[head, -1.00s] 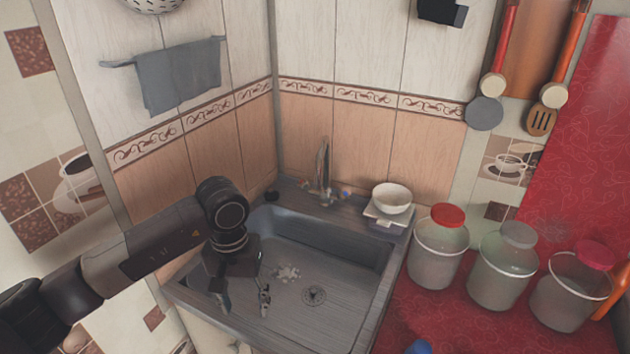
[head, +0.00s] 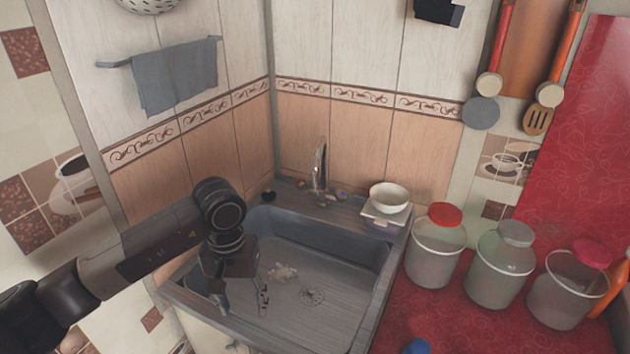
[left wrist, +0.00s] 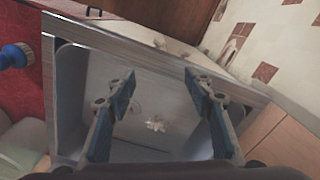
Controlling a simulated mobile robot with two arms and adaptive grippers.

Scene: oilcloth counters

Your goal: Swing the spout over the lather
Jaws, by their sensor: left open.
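The metal spout (head: 319,165) rises at the back of the sink, against the tiled wall. The white lather (head: 283,273) is a small patch on the sink floor, left of the drain (head: 312,296). It also shows in the left wrist view (left wrist: 155,123). My left gripper (head: 243,303) is open and empty, pointing down over the left front part of the sink, well apart from the spout. In the left wrist view its two fingers (left wrist: 158,85) are spread, with the lather seen between them. My right gripper is not in view.
The sink rim (head: 370,318) surrounds the basin. A white bowl (head: 389,197) stands on a small scale-like box at the sink's back right corner. Several lidded jars stand on the red counter (head: 440,320) at right. A blue object (head: 418,347) lies at the front.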

